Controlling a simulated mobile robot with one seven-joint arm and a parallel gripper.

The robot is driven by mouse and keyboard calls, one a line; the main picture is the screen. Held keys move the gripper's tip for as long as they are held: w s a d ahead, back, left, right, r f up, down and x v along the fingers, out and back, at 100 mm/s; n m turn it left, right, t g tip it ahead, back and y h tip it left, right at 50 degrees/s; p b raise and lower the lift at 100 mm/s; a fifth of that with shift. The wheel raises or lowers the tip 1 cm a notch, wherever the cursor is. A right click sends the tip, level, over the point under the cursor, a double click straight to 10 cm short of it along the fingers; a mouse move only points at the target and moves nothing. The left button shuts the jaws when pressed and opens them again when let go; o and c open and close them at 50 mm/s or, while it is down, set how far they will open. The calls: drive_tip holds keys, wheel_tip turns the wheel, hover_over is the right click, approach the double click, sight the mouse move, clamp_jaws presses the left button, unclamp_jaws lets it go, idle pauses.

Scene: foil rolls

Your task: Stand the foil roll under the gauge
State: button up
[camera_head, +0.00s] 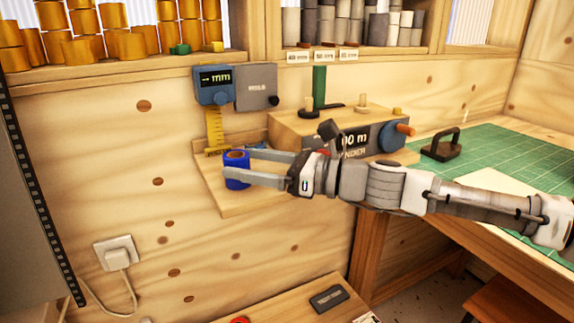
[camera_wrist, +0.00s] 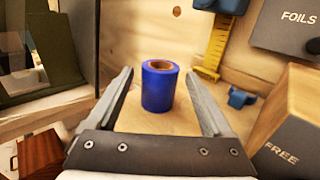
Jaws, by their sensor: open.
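A blue foil roll (camera_head: 236,172) with a brown core stands upright on a small wooden shelf (camera_head: 238,205). It also shows in the wrist view (camera_wrist: 158,90), between and slightly beyond my fingertips. My gripper (camera_head: 241,166) is open, with one finger on each side of the roll; gaps show on both sides in the wrist view. The gauge (camera_head: 213,86) is a blue box reading "-- mm" on the wall, above a yellow scale (camera_head: 214,128). In the wrist view the scale (camera_wrist: 213,48) is right of the roll and behind it.
A wooden winder box (camera_head: 300,125) stands right of the shelf, behind my arm. A grey box (camera_head: 256,87) hangs beside the gauge. A small blue piece (camera_wrist: 241,97) lies right of the roll. Shelves above hold gold rolls (camera_head: 130,46) and grey rolls (camera_head: 325,27).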

drive_tip(key=p+v, duration=0.3)
drive_tip(key=v, duration=0.7)
drive_tip(key=shift+s+p, duration=0.15)
drive_tip(key=shift+p, duration=0.15)
